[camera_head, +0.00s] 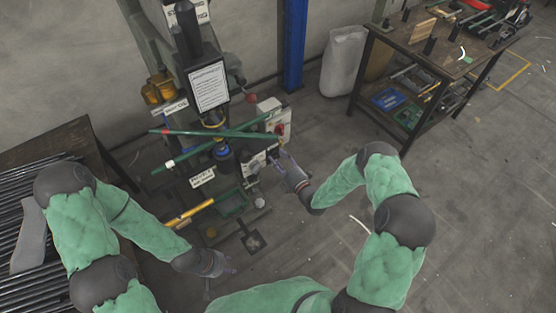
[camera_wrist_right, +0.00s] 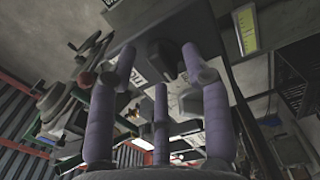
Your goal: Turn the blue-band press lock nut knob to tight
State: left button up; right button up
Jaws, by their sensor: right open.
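The press (camera_head: 190,45) stands against the wall, with a blue band (camera_head: 222,152) low on its column. My right gripper (camera_head: 272,165) is at the press's right side, below a grey box with a red knob (camera_head: 280,129). In the right wrist view, my right gripper's purple fingers (camera_wrist_right: 158,72) are spread and empty. A dark rounded part (camera_wrist_right: 162,55) of a dark block shows beyond them, apart from the fingers as far as I can tell. I cannot tell whether it is the lock nut knob. My left gripper (camera_head: 224,277) is open and empty, low in front of the press.
Green bars (camera_head: 185,134) cross the front of the press. A yellow-handled tool (camera_head: 190,213) and a green tray (camera_head: 232,203) lie below. A rack of dark rods (camera_head: 30,200) is at left. A workbench (camera_head: 425,50) stands at upper right. The floor at right is mostly clear.

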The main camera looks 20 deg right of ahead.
jog(key=shift+w+a, duration=0.1)
jog(key=shift+w, duration=0.2)
grip_shut()
